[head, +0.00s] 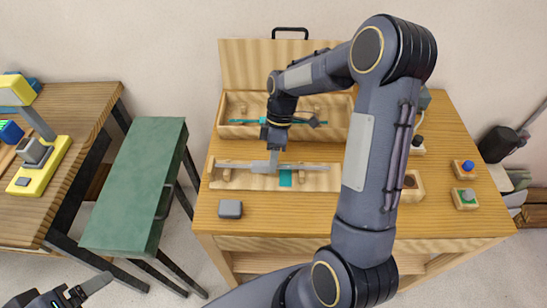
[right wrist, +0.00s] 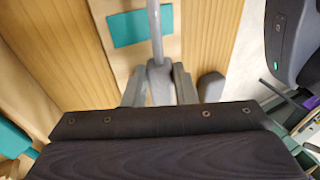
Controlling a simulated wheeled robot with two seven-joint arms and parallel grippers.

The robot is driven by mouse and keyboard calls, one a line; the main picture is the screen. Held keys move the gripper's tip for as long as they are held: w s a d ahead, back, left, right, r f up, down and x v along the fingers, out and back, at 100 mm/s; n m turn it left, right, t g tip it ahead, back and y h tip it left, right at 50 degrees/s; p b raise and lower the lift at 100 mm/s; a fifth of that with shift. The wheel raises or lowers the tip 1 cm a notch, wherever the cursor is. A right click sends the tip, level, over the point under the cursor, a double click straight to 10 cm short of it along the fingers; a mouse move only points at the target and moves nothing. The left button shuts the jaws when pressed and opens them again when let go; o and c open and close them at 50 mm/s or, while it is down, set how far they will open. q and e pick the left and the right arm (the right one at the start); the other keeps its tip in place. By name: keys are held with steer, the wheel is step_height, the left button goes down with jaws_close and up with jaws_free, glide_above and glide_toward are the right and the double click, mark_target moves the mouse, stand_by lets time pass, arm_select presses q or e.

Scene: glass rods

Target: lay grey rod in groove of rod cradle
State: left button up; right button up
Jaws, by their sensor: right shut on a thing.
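The grey rod (head: 310,166) runs left to right over the rod cradle (head: 255,184), a pale wooden board with small wooden supports and a teal patch. My right gripper (head: 270,164) is shut on the rod near its middle. I cannot tell whether the rod touches the supports. My left gripper (head: 85,291) is at the bottom left, away from the table, partly cut off.
Behind the cradle stands an open wooden case (head: 236,106) with a teal rod (head: 245,121) inside. A grey block (head: 230,209) lies in front of the cradle. Small blocks with knobs (head: 464,169) stand at the right. A green bench (head: 137,190) is left of the table (head: 330,220).

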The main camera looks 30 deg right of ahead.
steer(key=shift+f+b, duration=0.35)
steer(key=shift+f, duration=0.05)
steer(key=o, duration=1.1)
steer(key=v, duration=0.7)
steer(key=s+a+r+m+t, duration=0.1)
steer(key=s+r+m+t, duration=0.3)
steer(key=r, duration=0.3)
steer(key=s+a+m+t, duration=0.1)
steer(key=s+a+m, duration=0.1)
steer(key=s, duration=0.3)
steer(key=s+a+m+t, duration=0.2)
steer(key=s+m, duration=0.2)
steer(key=s, duration=0.1)
steer(key=s+a+m+t, duration=0.1)
steer(key=s+a+m, duration=0.1)
steer(key=s, duration=0.4)
steer(key=shift+r+m+t+b, duration=0.2)
steer(key=shift+m+t+b, duration=0.2)
steer(key=shift+m, duration=0.2)
